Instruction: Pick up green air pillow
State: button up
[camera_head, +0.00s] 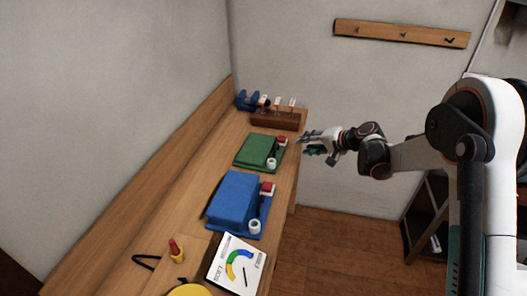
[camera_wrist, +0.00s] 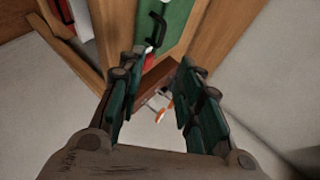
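The green air pillow (camera_head: 258,150) looks like a flat green pad lying on the wooden bench, toward its far end. A green surface (camera_wrist: 178,25) at the top of the wrist view appears to be the same pad, partly cut off by the frame. My gripper (camera_head: 312,145) is just right of the pad in the head view, near the bench edge, apart from it. In the wrist view my gripper (camera_wrist: 160,62) has its two dark green fingers spread, with nothing held between them.
A red-topped item (camera_head: 282,141) and a white cylinder (camera_head: 271,163) sit at the pad's right side. A blue block (camera_head: 233,197) stands nearer on the bench (camera_head: 197,190). A wooden rack (camera_head: 275,120) with small tools stands behind. A white gauge sheet (camera_head: 236,266) lies in front.

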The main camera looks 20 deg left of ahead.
jog(key=a+f, duration=0.1)
jog(key=b, duration=0.2)
send_near(278, 146)
jog(key=shift+a+f, duration=0.6)
jog(key=shift+f, duration=0.1)
jog(key=shift+b+x, duration=1.1)
jog(key=shift+x, duration=2.15)
jog(key=shift+w+a+r, duration=0.1)
jog(key=shift+r, duration=0.2)
jog(key=shift+c, duration=0.4)
grip_shut()
